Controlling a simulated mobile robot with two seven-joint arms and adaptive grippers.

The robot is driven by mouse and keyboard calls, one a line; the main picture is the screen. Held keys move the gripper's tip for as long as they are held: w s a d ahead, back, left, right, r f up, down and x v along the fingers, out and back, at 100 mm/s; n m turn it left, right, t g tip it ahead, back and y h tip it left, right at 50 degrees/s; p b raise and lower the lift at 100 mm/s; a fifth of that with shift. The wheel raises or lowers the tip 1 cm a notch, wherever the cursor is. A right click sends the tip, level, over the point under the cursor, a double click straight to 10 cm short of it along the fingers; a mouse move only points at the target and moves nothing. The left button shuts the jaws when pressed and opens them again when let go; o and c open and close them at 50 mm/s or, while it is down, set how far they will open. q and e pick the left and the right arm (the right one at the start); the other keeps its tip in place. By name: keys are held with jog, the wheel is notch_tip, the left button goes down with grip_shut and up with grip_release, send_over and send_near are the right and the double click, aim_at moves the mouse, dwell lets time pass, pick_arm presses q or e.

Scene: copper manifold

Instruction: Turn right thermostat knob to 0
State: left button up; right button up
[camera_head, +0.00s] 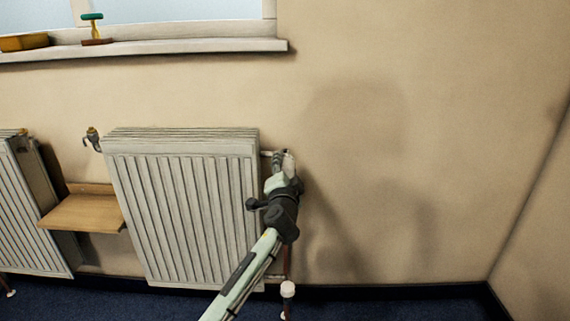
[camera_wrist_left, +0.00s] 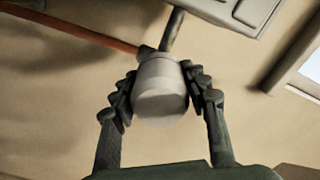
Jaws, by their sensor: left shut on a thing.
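The right thermostat knob (camera_wrist_left: 160,92) is a pale, rounded cylinder at the end of a dark valve stem. In the left wrist view it sits between the fingers of my left gripper (camera_wrist_left: 163,98), which are shut on it from both sides. In the head view the knob (camera_head: 289,161) shows as a small pale shape at the upper right corner of the larger radiator (camera_head: 185,205), and my left gripper (camera_head: 284,175) covers part of it. No scale marks or numbers on the knob can be read. My right gripper is not in view.
Another radiator (camera_head: 32,205) stands at the left, with a wooden shelf (camera_head: 85,212) between the two. A white-capped lower valve (camera_head: 288,289) is near the floor. A window sill (camera_head: 150,49) with small objects runs above. The wall to the right is bare.

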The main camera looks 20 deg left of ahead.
pick_arm(q)
jog(key=shift+m, duration=0.8)
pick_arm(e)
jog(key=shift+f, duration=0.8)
pick_arm(q)
jog(key=o, duration=1.2)
jog(key=shift+c, duration=0.2)
jog(key=shift+s, duration=0.1)
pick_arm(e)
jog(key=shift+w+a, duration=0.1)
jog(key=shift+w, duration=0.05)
pick_arm(q)
jog(key=v, duration=1.2)
